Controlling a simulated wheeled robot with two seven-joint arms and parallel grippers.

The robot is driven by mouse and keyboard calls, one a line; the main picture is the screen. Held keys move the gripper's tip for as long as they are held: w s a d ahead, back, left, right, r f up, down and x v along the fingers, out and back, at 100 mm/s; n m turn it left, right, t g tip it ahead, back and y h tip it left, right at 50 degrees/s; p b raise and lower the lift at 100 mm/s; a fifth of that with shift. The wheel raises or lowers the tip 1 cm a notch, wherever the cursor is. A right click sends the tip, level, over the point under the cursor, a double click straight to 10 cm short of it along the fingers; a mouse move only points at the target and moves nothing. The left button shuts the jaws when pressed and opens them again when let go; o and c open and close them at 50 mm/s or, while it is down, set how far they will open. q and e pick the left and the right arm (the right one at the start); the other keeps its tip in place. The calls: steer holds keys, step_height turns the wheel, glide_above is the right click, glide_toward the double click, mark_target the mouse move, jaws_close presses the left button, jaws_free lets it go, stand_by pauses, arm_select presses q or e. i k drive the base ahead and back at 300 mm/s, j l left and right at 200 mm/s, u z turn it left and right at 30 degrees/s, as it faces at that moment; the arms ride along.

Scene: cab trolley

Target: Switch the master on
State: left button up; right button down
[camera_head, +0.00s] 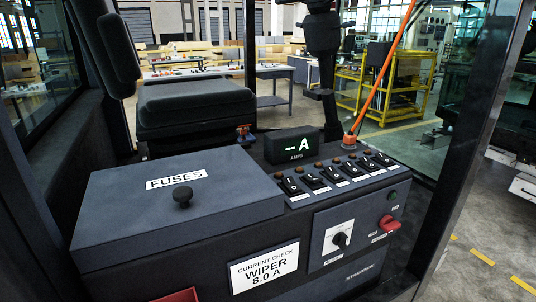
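A red rotary knob (390,223), which looks like the master switch, sits at the right of the front control panel (318,262). Its small labels are too small to read. A dark green lamp (393,196) is above it. A black selector knob (341,239) on a white plate is to its left. Behind the panel's top edge runs a row of several black rocker switches (335,174), with small amber lamps behind them. A black display (292,146) shows a lit "A" and small digits I cannot read for certain. Neither gripper is in view.
A grey box lid marked FUSES (130,205) with a black knob (182,196) fills the left. A white card (264,268) reads "CURRENT CHECK WIPER 8.0 A". A red object (178,296) shows at the bottom edge. An orange pole (378,85) rises behind the switches. A dark pillar (478,130) stands right.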

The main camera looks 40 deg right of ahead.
mark_target(387, 223)
steer(key=l+z, duration=0.15)
steer(key=z, duration=1.7)
